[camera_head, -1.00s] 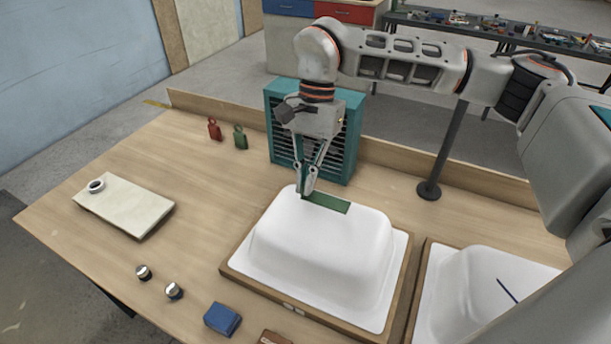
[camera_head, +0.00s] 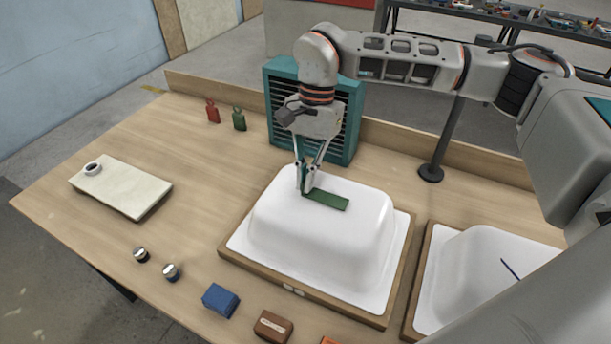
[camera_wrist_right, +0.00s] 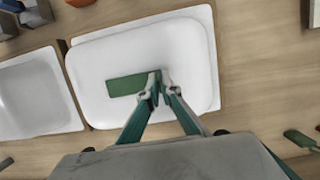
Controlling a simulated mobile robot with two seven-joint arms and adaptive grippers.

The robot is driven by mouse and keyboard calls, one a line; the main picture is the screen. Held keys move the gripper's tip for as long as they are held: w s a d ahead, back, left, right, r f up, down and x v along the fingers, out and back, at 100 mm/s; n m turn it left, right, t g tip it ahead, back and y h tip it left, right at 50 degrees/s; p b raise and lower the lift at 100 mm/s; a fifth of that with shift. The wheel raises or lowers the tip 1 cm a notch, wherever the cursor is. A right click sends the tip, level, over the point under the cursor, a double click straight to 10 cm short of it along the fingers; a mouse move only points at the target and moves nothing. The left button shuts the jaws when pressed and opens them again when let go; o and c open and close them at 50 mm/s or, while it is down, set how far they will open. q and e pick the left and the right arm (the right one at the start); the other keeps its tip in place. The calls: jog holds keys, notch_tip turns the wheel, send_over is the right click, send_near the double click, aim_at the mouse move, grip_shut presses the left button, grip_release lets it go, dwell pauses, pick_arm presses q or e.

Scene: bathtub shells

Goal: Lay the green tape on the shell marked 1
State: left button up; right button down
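The green tape (camera_head: 326,201) is a flat strip on top of the near-middle white shell (camera_head: 315,245); it appears to lie flat. In the wrist view the tape (camera_wrist_right: 130,85) lies across the shell's top (camera_wrist_right: 190,60). My right gripper (camera_head: 307,189) is low over the shell, at the tape's left end in the head view. Its fingertips (camera_wrist_right: 161,84) stand slightly apart, with the tape's end between them; I see no firm grip. The shell's front label is too small to read. My left gripper is not in view.
A second shell (camera_head: 470,270) with a dark blue line sits at right, partly behind my arm. A teal louvred box (camera_head: 345,125) stands close behind my right gripper. A blue block (camera_head: 221,300) and a brown block (camera_head: 273,326) lie in front.

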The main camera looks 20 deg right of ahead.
jog(key=shift+f, duration=0.2)
dwell(0.6)
jog(key=c, duration=1.7)
grip_release()
jog(key=shift+r+p, duration=1.25)
jog(key=shift+r, duration=0.15)
jog(key=shift+r+p, duration=0.35)
jog(key=shift+r, duration=1.75)
